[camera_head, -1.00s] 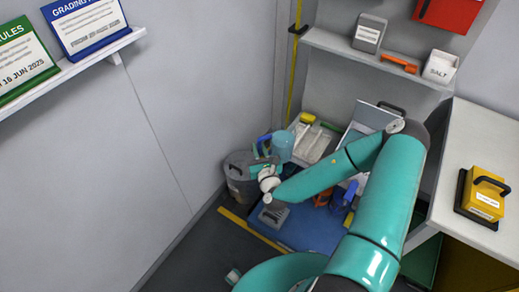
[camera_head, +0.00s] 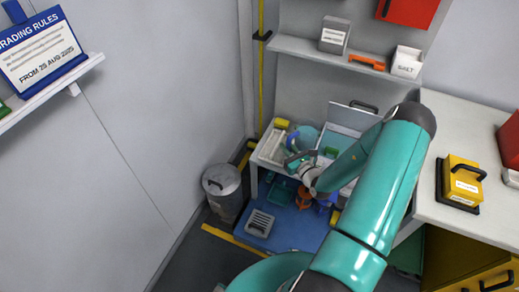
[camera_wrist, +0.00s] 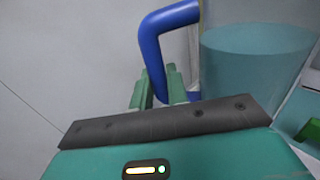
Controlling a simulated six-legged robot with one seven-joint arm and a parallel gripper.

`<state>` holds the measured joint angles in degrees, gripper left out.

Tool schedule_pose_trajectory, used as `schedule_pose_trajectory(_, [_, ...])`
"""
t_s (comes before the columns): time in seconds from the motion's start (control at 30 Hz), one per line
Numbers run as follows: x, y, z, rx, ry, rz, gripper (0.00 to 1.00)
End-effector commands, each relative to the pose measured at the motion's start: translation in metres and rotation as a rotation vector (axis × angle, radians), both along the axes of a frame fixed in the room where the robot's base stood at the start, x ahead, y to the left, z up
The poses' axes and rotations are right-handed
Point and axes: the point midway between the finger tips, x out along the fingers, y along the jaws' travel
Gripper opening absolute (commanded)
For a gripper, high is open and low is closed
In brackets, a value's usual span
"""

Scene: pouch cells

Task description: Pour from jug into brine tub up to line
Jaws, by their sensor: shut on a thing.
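My gripper (camera_wrist: 158,88) is shut on the blue handle (camera_wrist: 152,50) of a clear jug (camera_wrist: 255,80). In the wrist view the jug looks close to upright, holds blue-green liquid, and is cut off by the frame. I cannot tell whether this is the brine tub, and no fill line is readable.
The white bench (camera_head: 258,160) holds trays and small items. A blue mat (camera_head: 290,228) lies below with a grey slotted block (camera_head: 260,222). A shelf (camera_head: 310,50) hangs above. A counter (camera_head: 470,130) with a yellow box (camera_head: 462,180) stands right.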

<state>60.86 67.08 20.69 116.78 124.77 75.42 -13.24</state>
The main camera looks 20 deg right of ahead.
Motion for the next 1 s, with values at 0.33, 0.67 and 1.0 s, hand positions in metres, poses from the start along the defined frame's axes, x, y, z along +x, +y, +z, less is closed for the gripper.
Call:
schedule_pose_trajectory(0.33, [-0.058, -0.107, -0.009, -0.011, -0.005, 0.08, 0.0])
schedule_pose_trajectory(0.67, [-0.078, -0.13, -0.009, 0.035, 0.0, 0.104, 0.0])
schedule_pose_trajectory(1.0, [-0.08, -0.119, -0.003, 0.23, 0.026, 0.103, 0.0])
